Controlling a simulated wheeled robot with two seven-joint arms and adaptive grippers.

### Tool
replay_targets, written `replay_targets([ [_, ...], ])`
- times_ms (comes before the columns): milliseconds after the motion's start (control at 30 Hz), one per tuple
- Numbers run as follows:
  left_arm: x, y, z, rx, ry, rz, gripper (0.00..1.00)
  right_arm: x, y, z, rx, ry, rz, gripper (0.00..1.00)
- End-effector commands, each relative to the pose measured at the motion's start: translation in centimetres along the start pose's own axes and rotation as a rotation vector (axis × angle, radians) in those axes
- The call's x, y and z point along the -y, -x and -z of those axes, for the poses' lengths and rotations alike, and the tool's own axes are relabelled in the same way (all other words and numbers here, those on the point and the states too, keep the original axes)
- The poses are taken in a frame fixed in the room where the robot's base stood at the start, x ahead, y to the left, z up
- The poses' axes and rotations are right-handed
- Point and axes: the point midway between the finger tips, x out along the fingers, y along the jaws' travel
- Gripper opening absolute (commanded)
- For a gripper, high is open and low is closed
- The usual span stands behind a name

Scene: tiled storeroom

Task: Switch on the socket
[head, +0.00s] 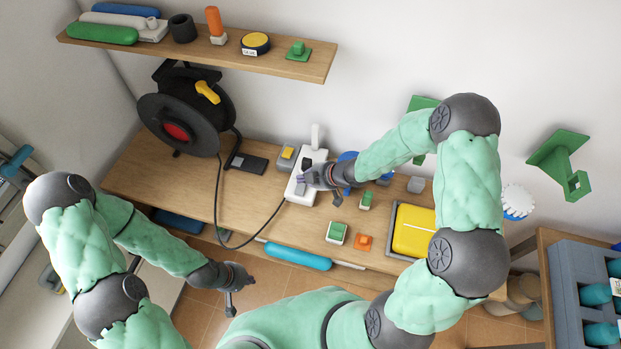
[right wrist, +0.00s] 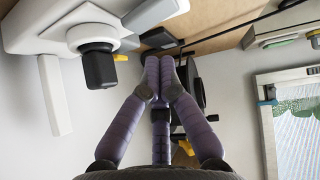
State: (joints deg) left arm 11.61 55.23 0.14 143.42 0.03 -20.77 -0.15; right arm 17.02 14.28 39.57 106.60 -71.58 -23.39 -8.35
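The socket is a white block (head: 294,190) on the wooden workbench, with dark parts on its top and a black cable at its front end. My right gripper (head: 309,178) is over the socket in the head view and hides part of it. In the right wrist view the white socket (right wrist: 40,30) is at the upper left, with a black knob-like part (right wrist: 99,68) sticking out. The purple fingers of my right gripper (right wrist: 160,75) meet with nothing visible between them, beside that part. My left gripper (head: 229,297) hangs empty in front of the bench; its opening is unclear.
A black cable reel (head: 185,112) stands at the bench's back left, its cable looping to the socket. A yellow-lidded case (head: 413,232) and small green and orange blocks (head: 364,242) lie to the right. A shelf (head: 270,60) with several items hangs above.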

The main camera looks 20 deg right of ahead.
Motion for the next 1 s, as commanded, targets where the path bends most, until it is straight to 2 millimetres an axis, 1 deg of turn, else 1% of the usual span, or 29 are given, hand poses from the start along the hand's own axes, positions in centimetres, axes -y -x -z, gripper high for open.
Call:
replay_targets([
  [33,0.1,-0.4,0.0,0.000,0.000,0.000,0.00,0.1,-0.7,-0.7,0.000,-0.002,0.000,0.00],
  [233,0.3,-0.8,0.0,0.000,0.000,0.000,0.00,0.0,-1.7,-1.7,0.000,-0.001,0.000,0.00],
  [667,0.3,-0.8,0.0,0.000,0.000,0.000,0.00,0.0,-1.8,-1.9,0.000,0.000,-0.001,0.00],
  [833,0.3,-0.8,0.0,0.000,0.000,0.000,0.00,0.0,-2.4,-2.5,0.000,-0.001,0.001,0.00],
  [900,0.1,-0.4,0.0,0.000,0.000,0.000,0.00,-0.2,-2.4,-2.5,0.000,0.000,-0.001,0.00],
  [1000,0.2,-0.6,0.1,-0.001,0.000,0.000,0.00,-0.2,-2.5,-2.5,-0.001,0.001,-0.001,0.00],
])
